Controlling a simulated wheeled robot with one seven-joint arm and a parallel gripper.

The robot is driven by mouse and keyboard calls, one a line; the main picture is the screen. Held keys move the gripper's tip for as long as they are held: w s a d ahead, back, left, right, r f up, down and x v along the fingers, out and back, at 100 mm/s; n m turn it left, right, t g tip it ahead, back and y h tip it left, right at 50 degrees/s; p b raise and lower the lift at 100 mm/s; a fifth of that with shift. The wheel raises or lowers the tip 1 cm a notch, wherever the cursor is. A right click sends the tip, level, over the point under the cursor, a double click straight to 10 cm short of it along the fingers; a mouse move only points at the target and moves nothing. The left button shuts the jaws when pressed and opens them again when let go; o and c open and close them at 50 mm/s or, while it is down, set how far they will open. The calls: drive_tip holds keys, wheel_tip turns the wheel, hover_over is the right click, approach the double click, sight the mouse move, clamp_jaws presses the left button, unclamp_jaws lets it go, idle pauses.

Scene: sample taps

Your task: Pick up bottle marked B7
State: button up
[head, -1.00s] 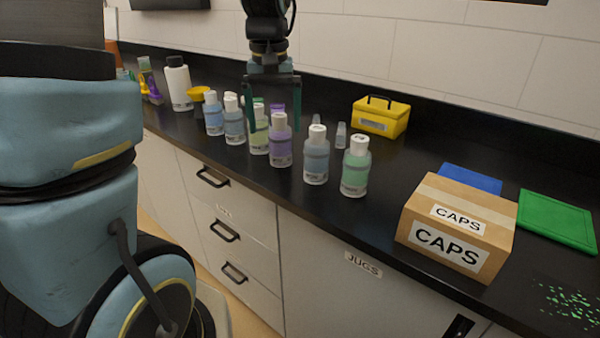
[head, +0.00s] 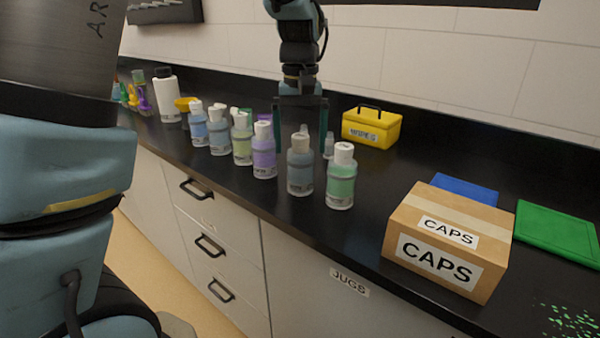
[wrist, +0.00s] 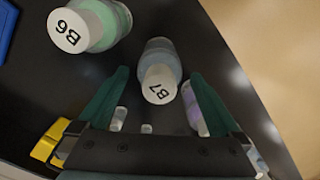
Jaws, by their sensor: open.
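The bottle marked B7 (head: 300,175) stands upright on the black counter, grey-blue with a pale cap. In the wrist view its cap, lettered B7 (wrist: 160,84), shows between the two fingers. My gripper (head: 299,148) is open above and behind this bottle, with its dark green fingers pointing down. In the wrist view the gripper (wrist: 158,75) has a finger on each side of the cap, and I see no clear contact.
Green bottle B6 (head: 341,178) stands close to the right of B7, and a purple bottle (head: 264,155) to its left. More bottles line up further left. A yellow box (head: 371,128) stands behind, and a CAPS carton (head: 448,240) at right.

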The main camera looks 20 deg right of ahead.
sight(301, 159)
drive_tip(key=shift+f+p, duration=0.55)
drive_tip(key=shift+f, duration=1.8)
drive_tip(key=shift+r, duration=0.1)
drive_tip(key=c, duration=1.6)
